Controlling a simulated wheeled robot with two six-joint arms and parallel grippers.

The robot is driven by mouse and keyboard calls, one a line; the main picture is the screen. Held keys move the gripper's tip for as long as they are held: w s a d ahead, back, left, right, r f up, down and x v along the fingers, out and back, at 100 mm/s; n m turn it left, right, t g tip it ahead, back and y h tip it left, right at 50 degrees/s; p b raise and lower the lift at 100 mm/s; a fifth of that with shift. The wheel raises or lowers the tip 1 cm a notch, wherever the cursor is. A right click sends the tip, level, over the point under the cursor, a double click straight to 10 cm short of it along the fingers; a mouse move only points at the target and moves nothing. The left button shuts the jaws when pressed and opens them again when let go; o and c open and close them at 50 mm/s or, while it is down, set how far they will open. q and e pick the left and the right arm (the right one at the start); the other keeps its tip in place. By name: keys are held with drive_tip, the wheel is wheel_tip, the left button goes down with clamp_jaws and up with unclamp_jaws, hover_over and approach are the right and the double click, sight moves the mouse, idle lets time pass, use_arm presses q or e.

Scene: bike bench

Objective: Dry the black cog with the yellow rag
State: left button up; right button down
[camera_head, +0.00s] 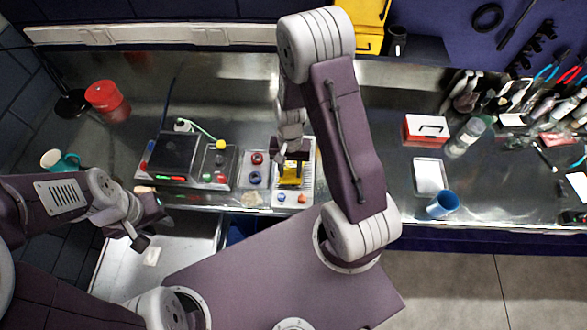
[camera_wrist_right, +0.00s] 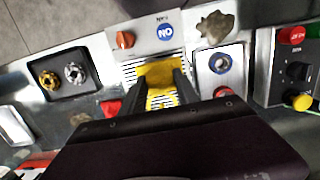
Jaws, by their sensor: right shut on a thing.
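The yellow rag (camera_head: 290,179) lies bunched on a ribbed light plate with a blue button and an orange knob. My right gripper (camera_head: 291,157) reaches down onto the rag and is shut on it; the right wrist view shows the rag (camera_wrist_right: 160,72) between and ahead of the dark fingers. I cannot make out the black cog in either view; whether it is under the rag is hidden. My left gripper (camera_head: 152,226) is at the lower left, above an open drawer, with its fingers apart and nothing visible between them.
A dark tray with a gold cog (camera_wrist_right: 48,79) and a silver cog (camera_wrist_right: 75,72) stands beside the plate. A control box (camera_head: 188,160) stands to the plate's left. A blue cup (camera_head: 442,205) and a red box (camera_head: 425,130) are right of my right arm.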

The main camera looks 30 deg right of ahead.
drive_tip(key=shift+w+a, duration=0.25)
drive_tip(key=shift+a, duration=0.1)
drive_tip(key=shift+s+d, duration=0.55)
drive_tip(key=shift+d, duration=0.35)
drive_tip(key=shift+s+d, duration=0.55)
drive_tip(key=shift+d, duration=0.3)
drive_tip(key=shift+w+a+p, duration=0.2)
drive_tip(key=shift+w+a, duration=0.35)
drive_tip(key=shift+a, duration=0.35)
drive_tip(key=shift+w+a+p, duration=0.2)
drive_tip(key=shift+w+a, duration=0.35)
drive_tip(key=shift+a, duration=0.3)
drive_tip(key=shift+s+d, duration=0.55)
drive_tip(key=shift+d, duration=0.35)
drive_tip(key=shift+s+d, duration=0.55)
drive_tip(key=shift+d, duration=0.3)
